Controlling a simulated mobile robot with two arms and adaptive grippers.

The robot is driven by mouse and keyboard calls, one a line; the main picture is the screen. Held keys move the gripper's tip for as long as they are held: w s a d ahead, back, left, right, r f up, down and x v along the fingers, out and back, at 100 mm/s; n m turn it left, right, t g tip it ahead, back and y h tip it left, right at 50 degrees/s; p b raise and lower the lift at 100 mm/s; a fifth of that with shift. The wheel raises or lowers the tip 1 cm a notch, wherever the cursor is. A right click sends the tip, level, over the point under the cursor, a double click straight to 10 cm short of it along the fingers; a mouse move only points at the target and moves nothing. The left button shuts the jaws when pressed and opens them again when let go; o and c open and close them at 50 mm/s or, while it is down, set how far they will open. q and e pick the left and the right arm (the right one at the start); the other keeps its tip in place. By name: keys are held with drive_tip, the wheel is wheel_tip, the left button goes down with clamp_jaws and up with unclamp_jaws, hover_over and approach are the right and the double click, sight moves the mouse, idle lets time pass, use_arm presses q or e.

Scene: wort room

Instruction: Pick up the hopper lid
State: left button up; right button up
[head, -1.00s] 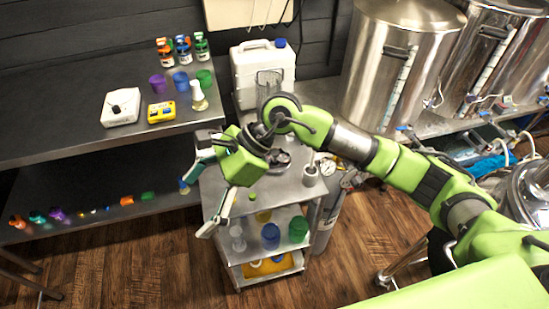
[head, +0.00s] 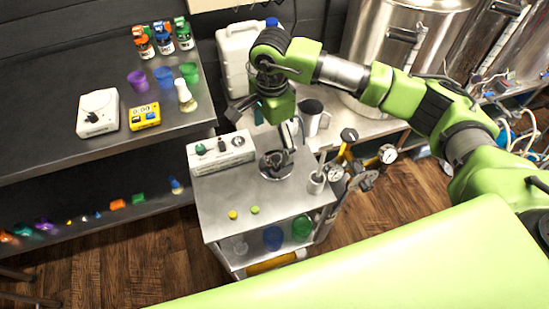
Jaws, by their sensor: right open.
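My right gripper (head: 264,130) is open and points down over the back of the steel cart (head: 215,215). One finger is spread to the left and the other hangs to the right. Below the right finger, a round, dark-rimmed metal piece (head: 272,172) lies on the cart top; I cannot tell for certain that it is the hopper lid. The finger partly overlaps it in the picture, and I cannot tell whether they touch. Nothing shows held in the gripper. My left gripper is not in view.
A white control box (head: 221,152) stands left on the cart. A white canister (head: 238,50) and a metal mug (head: 310,116) are behind. The cart's front is mostly clear, with yellow and green caps.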

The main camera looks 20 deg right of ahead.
sight(275, 157)
wheel_tip(275, 157, down, 5)
drive_tip(key=shift+s+r+p, duration=0.15)
drive_tip(key=shift+r+p, duration=0.05)
drive_tip(key=shift+p, duration=0.25)
drive_tip(key=shift+f, duration=0.4)
drive_tip(key=shift+d+f+p, duration=0.2)
drive_tip(key=shift+f+p, duration=0.75)
drive_tip(key=shift+f, duration=0.1)
wheel_tip(275, 157, down, 2)
drive_tip(key=shift+d+f+p, duration=0.1)
drive_tip(key=shift+f+p, duration=0.15)
drive_tip(key=shift+p, duration=0.1)
drive_tip(key=shift+f, duration=0.4)
drive_tip(key=shift+c, duration=0.3)
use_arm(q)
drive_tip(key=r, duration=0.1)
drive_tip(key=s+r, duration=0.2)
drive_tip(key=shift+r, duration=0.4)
use_arm(e)
drive_tip(key=c, duration=1.4)
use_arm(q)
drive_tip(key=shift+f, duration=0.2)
use_arm(e)
drive_tip(key=shift+o, duration=0.2)
drive_tip(key=shift+w, duration=0.2)
